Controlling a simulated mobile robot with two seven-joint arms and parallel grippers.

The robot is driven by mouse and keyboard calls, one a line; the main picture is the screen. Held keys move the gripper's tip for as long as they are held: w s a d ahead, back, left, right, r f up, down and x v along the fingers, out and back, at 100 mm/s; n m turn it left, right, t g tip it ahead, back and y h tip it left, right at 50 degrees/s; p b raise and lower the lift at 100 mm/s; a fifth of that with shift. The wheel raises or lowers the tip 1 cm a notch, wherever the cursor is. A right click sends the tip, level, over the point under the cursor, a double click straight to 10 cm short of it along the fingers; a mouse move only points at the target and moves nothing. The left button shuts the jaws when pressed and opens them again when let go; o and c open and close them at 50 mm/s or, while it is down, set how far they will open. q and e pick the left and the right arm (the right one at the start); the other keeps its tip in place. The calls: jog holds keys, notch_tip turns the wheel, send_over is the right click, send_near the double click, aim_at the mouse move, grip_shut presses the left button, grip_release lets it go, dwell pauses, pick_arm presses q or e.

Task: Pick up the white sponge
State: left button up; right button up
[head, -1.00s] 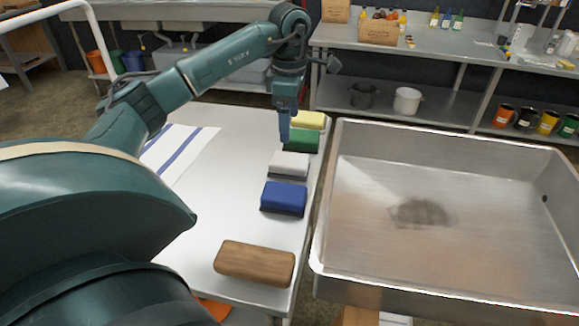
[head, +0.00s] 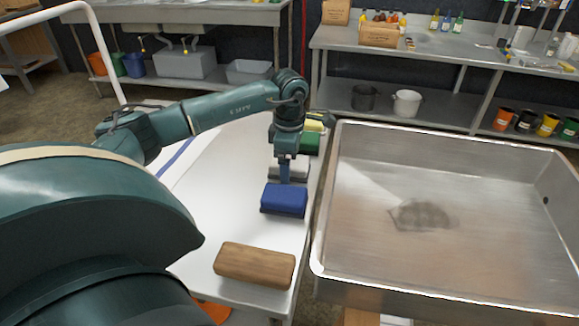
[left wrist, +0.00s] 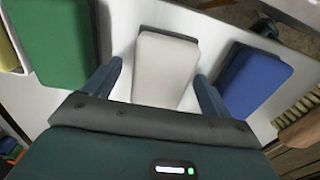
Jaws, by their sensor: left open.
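The white sponge (head: 301,168) lies on the white table, in a row between the green block (head: 308,143) and the blue block (head: 284,199); my gripper partly hides it in the head view. My left gripper (head: 285,179) points down over it. In the left wrist view the white sponge (left wrist: 165,62) shows between the two open fingers of my left gripper (left wrist: 157,76), one on each side. I cannot tell whether the fingers touch it. My right gripper is not in view.
A yellow block (head: 313,125) sits at the row's far end. A wooden-backed brush (head: 254,264) lies at the near end. A large metal pan (head: 440,262) with a dark stain stands right of the table (head: 215,208). The table's left part is clear around a striped cloth.

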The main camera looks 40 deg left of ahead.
pick_arm(q)
jog(key=shift+c, duration=0.4)
jog(key=c, duration=1)
notch_tip(320, 180, up, 10)
jog(key=shift+r, duration=0.1)
